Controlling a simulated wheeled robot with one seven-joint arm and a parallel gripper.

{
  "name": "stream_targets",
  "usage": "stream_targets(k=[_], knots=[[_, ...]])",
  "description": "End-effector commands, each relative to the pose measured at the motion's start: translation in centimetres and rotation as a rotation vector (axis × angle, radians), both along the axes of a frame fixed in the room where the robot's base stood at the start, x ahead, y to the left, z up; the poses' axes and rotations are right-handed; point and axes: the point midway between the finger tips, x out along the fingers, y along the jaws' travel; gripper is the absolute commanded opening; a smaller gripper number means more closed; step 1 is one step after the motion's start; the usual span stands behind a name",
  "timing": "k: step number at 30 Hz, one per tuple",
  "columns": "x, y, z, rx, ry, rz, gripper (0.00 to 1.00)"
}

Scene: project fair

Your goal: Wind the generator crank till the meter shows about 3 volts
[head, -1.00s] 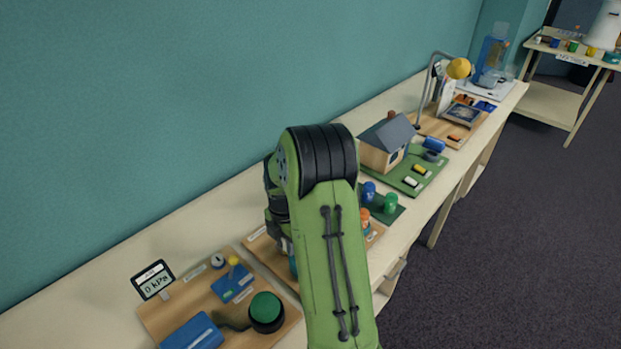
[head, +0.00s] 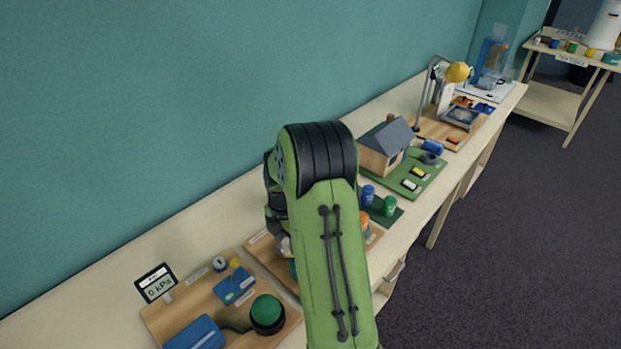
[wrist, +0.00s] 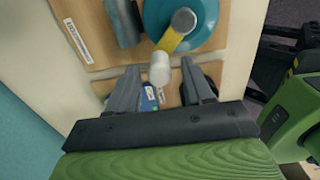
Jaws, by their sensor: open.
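In the wrist view, the generator has a round teal wheel (wrist: 205,25) with a yellow crank arm (wrist: 172,38) and a pale knob (wrist: 160,69) at the arm's end. My gripper (wrist: 160,72) is open, with one finger on each side of the knob near the fingertips. I see a gap on both sides; whether the knob's height matches the fingers I cannot tell. In the head view my green arm hides most of the generator's wooden board (head: 262,254) and my gripper. No voltage meter shows in either view.
A neighbouring board with a blue box (head: 195,334), a green dome button (head: 267,309) and a "0 kPa" display (head: 157,284) lies at the lower left. A model house (head: 386,145) and a lamp (head: 457,72) stand farther along the table. The wall (head: 130,110) runs behind.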

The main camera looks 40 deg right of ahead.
Motion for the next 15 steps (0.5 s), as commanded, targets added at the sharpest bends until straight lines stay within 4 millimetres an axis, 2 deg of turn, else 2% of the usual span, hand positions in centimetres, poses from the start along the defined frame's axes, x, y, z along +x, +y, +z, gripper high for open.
stream_targets(k=[1,15], knots=[[0.0,0.0,1.1,-0.001,-0.001,0.000,0.51],[0.0,0.0,6.3,0.000,0.000,-0.001,0.51]])
